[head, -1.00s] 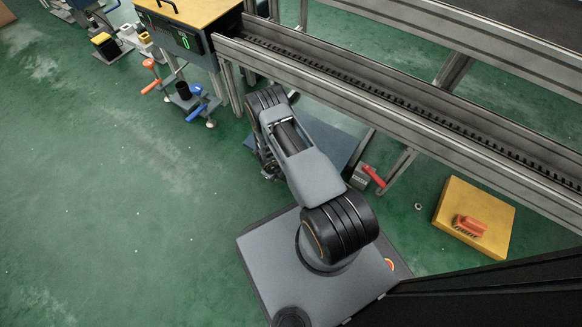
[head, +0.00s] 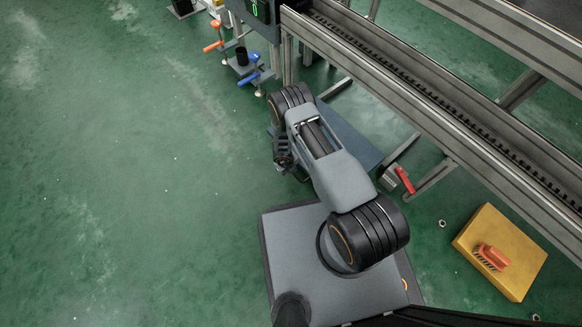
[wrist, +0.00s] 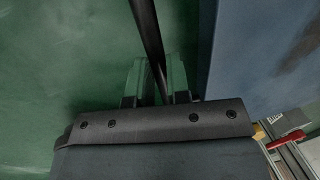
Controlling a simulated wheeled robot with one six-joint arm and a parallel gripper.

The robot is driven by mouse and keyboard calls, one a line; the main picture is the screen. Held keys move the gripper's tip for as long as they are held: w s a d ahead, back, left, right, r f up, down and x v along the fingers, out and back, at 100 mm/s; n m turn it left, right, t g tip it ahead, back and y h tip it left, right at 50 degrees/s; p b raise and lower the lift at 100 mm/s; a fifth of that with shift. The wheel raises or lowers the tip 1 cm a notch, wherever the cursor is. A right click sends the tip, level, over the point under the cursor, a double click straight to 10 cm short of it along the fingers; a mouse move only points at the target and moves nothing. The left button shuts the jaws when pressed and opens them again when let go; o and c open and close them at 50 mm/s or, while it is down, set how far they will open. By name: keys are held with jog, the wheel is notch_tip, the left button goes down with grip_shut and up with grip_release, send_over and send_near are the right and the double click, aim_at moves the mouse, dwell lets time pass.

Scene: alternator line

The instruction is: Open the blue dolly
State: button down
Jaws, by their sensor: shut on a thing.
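The blue dolly (head: 352,138) shows as a flat blue-grey platform beside the line frame in the head view. My arm hides part of it. In the wrist view a blue-grey surface, likely the dolly (wrist: 265,50), fills the right side. My gripper (wrist: 157,85) is shut on a dark bar (wrist: 146,28), which runs up from between the fingers alongside that surface. The bar may be the dolly's handle; where it joins is not visible. In the head view my gripper (head: 284,158) is small and dark at the dolly's left end, and its fingers are unclear.
The metal line frame (head: 440,120) runs diagonally on the right. A red lever (head: 405,181) sticks out near its leg. A yellow box (head: 497,275) with an orange part (head: 491,257) lies at lower right. A clamp stand (head: 243,64) is at the top. Green floor at left is clear.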

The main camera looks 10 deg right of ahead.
jog(key=c, duration=1.1)
grip_release()
jog(key=shift+r, duration=0.15)
notch_tip(320, 180, up, 13)
jog(key=s+a+p, duration=0.1)
jog(key=a+p, duration=0.1)
jog(key=p, duration=0.5)
jog(key=shift+s+r, duration=0.15)
jog(key=shift+a, duration=0.1)
